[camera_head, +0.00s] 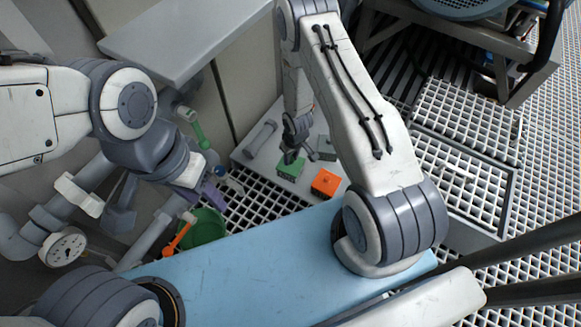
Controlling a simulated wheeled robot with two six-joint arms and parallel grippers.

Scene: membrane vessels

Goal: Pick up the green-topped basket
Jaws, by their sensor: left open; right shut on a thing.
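The green-topped basket (290,168) is a small box on the pale bench at the centre. My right gripper (291,156) reaches down from above and is shut on its upper part. The fingers hide part of its far side, and I cannot tell whether it is clear of the bench. My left gripper (213,193) is open at the left, apart from the basket, near the green valve handle and the green bucket.
An orange-topped basket (326,183) and a grey one (326,148) stand close beside the green one. A grey cylinder (260,137) lies on the bench (246,156). A green bucket (205,230), valve handles (200,135) and a gauge (63,247) are at the left.

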